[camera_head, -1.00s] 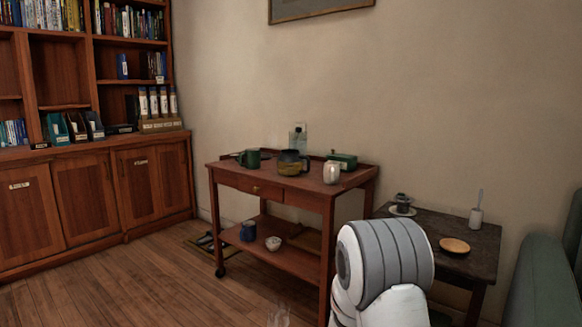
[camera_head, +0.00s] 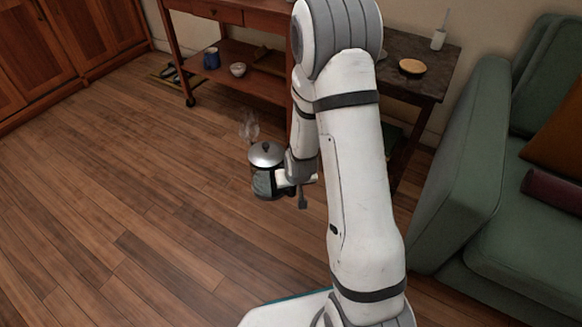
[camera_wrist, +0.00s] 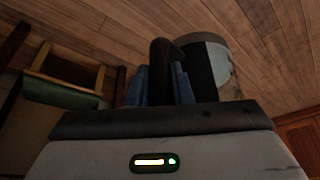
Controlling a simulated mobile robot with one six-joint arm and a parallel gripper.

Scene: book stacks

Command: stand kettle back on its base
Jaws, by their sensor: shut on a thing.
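The kettle (camera_head: 265,183) is a dark pot with a silver lid and black knob, with faint steam above it. It is held above the wooden floor, roughly upright in the head view. My gripper (camera_head: 283,181) is on its right side. In the wrist view, the blue fingers of my gripper (camera_wrist: 160,85) are shut around the black handle (camera_wrist: 160,58), with the pale and dark kettle body (camera_wrist: 208,62) just beyond. I cannot make out the kettle's base in either current view.
A wooden trolley (camera_head: 258,84) stands at the back, with a blue mug (camera_head: 211,58) and white bowl (camera_head: 238,70) on its lower shelf. A dark side table (camera_head: 428,80) bears a round wooden dish (camera_head: 411,67). A green sofa (camera_head: 455,140) stands right. The floor at left is clear.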

